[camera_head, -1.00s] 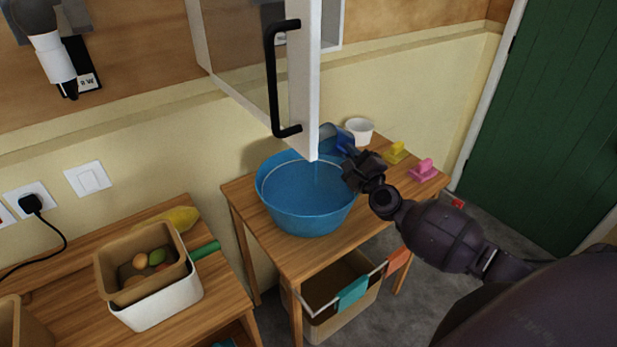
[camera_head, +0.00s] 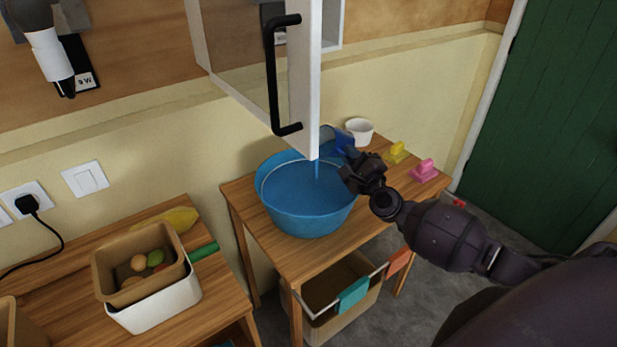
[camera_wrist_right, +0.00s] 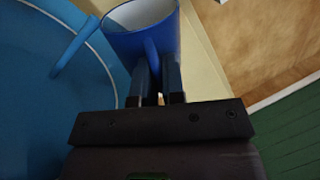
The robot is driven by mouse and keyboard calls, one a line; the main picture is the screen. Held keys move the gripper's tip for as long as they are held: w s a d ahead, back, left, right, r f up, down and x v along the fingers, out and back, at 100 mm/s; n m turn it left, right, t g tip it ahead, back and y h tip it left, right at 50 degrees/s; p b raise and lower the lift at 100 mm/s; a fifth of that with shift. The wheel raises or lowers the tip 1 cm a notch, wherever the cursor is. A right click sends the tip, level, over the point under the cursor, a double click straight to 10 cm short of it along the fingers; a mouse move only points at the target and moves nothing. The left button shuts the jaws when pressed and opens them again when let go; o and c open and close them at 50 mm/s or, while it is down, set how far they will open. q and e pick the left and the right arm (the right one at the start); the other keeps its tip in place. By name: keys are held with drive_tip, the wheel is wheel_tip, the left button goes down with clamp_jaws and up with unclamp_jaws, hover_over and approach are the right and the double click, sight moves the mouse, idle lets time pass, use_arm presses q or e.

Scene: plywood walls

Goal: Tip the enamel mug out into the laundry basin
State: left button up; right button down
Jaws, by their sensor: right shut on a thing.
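The blue enamel mug (camera_head: 345,141) is tilted, its mouth toward the left, over the right back rim of the blue laundry basin (camera_head: 305,215). My right gripper (camera_head: 352,163) is shut on the mug's handle. The wrist view shows the mug (camera_wrist_right: 150,38) with its pale inside and the handle between the fingers (camera_wrist_right: 157,80). A blue stream (camera_wrist_right: 76,48) runs from the mug's lip down into the basin (camera_wrist_right: 30,100); it also shows in the head view (camera_head: 317,172). The cabinet door hides part of the mug's mouth and stream. My left gripper is out of view.
An open white cabinet door (camera_head: 303,85) with a black handle hangs above the basin. A white cup (camera_head: 359,131), a yellow clip (camera_head: 396,153) and a pink clip (camera_head: 425,171) are on the wooden table (camera_head: 290,255). A bin (camera_head: 330,310) stands below.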

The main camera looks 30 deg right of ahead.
drive_tip(key=shift+r+n, duration=0.15)
drive_tip(key=shift+n, duration=0.15)
drive_tip(key=shift+a+r+n+y, duration=0.15)
drive_tip(key=shift+r+n+y, duration=0.2)
drive_tip(key=shift+n, duration=0.35)
drive_tip(key=shift+a+f+n, duration=0.35)
drive_tip(key=shift+a+n, duration=0.15)
idle(0.4)
drive_tip(key=shift+a+f+n+y+p, duration=0.2)
drive_tip(key=shift+a+n+y+p, duration=0.2)
drive_tip(key=shift+a+n, duration=0.1)
drive_tip(key=shift+r+n, duration=0.1)
drive_tip(key=shift+n, duration=0.3)
drive_tip(key=shift+a+r+n+p, duration=0.1)
drive_tip(key=shift+a+n+p, duration=0.05)
drive_tip(key=shift+n+p, duration=0.2)
idle(0.3)
